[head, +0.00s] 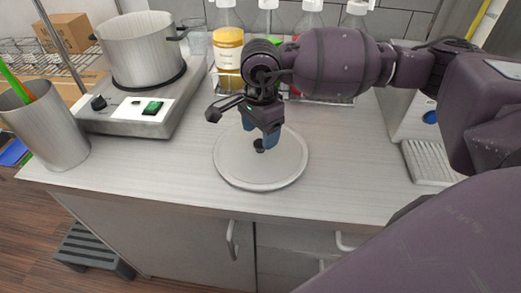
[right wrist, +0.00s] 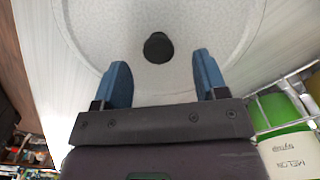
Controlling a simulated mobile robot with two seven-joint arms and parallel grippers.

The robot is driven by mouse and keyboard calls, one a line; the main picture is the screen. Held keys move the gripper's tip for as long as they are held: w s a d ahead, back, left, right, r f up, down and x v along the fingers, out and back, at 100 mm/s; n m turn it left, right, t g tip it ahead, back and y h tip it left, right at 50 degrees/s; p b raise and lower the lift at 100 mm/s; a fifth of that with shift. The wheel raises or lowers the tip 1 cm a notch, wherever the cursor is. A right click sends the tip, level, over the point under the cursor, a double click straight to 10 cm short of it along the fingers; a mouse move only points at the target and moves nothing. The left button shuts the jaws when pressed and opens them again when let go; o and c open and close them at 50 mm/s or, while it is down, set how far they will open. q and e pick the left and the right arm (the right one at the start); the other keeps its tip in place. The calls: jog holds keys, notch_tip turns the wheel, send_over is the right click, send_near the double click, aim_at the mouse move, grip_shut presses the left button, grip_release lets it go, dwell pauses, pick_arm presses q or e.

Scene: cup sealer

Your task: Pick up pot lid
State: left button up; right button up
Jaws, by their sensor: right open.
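The pot lid (head: 236,167) is a round, pale grey disc with a small black knob (head: 259,146). It lies flat on the counter in the middle of the head view. In the right wrist view the lid (right wrist: 205,20) fills the top, and its knob (right wrist: 158,47) sits just beyond and between the fingertips. My right gripper (head: 263,143) points down over the lid, with its blue fingers apart and nothing between them. In the wrist view the right gripper (right wrist: 161,75) is open, with a finger on each side of the knob's line. My left gripper is not in view.
A steel pot (head: 140,55) stands on a hot plate (head: 125,112) at the left. A metal cup (head: 45,125) holds straws. Syrup bottles (head: 229,50) stand in a rack behind my right arm. A machine with a drip tray (head: 430,162) is at the right. The counter's front (head: 180,195) is clear.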

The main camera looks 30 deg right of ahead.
aim_at(261, 143)
jog(key=shift+s+f, duration=0.1)
jog(key=shift+f, duration=1.45)
jog(key=c, duration=1.1)
